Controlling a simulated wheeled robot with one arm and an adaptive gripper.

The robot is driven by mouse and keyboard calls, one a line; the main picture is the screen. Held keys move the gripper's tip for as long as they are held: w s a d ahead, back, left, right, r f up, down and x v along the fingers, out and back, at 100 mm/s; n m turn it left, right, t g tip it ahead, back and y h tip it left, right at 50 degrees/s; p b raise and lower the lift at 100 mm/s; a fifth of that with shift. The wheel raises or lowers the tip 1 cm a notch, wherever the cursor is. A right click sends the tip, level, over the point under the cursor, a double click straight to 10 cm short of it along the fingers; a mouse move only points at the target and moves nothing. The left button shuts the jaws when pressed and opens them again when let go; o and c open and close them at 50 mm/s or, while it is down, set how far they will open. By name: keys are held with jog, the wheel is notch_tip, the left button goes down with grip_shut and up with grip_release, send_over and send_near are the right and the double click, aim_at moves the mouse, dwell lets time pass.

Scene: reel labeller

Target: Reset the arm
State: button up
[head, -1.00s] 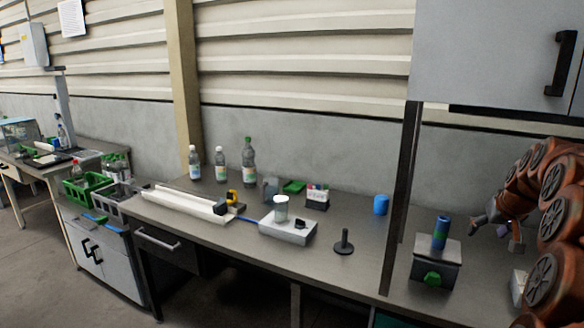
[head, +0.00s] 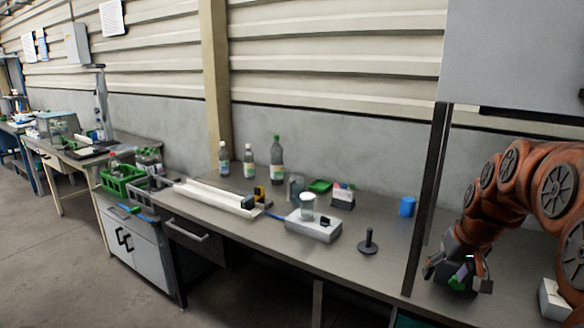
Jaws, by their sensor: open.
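My gripper (head: 457,278) hangs at the lower right of the head view, at the end of my orange arm, over the bench. Its fingers are apart and point down. A small green and purple patch (head: 461,276) shows between the fingers; I cannot tell whether it is touched. The grey box with a green knob and a blue-green cylinder is mostly hidden behind my gripper.
A dark post (head: 426,200) stands just left of my gripper. Left of it are a blue cup (head: 407,206), a black stand (head: 368,243) and a white device (head: 314,228). A white box (head: 553,300) lies at the right. A grey cabinet (head: 515,50) hangs above.

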jog(key=s+a+f+n+g, duration=0.1)
jog(key=s+a+f+g, duration=0.2)
jog(key=s+a, duration=0.9)
jog(key=s+a+f+g, duration=0.1)
jog(key=s+a+f, duration=0.1)
jog(key=s, duration=0.6)
jog(key=s+a+f+n+g, duration=0.1)
jog(key=s+a+f, duration=0.2)
jog(key=s, duration=0.6)
jog(key=shift+a+f+g, duration=0.2)
jog(key=shift+a+g, duration=0.1)
jog(key=shift+a, duration=0.7)
